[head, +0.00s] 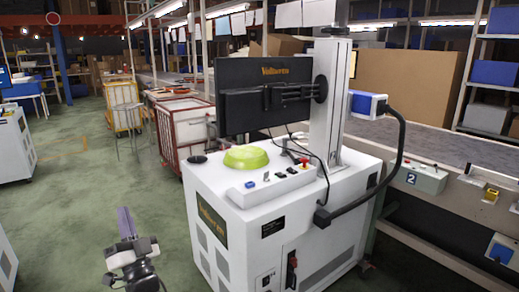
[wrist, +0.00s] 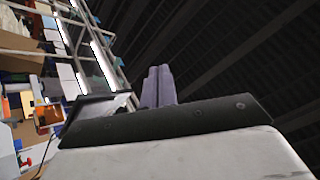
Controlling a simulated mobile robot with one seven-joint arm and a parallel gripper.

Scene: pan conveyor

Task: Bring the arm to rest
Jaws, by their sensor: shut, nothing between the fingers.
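My gripper (head: 125,222) shows at the lower left of the head view, in front of the white machine cabinet and to its left. Its purple-grey fingers are closed together and hold nothing. In the wrist view the closed fingers (wrist: 158,86) stand up behind the dark edge of the gripper body, with the dark ceiling behind them. The fingers touch nothing that I can see.
A white cabinet (head: 283,230) with a monitor (head: 245,95) and a lime-green bowl-like object (head: 246,158) on top stands to the right. A conveyor (head: 430,150) runs behind it. Red-framed cart (head: 183,125) stands further back. Green floor (head: 90,190) around my gripper is clear.

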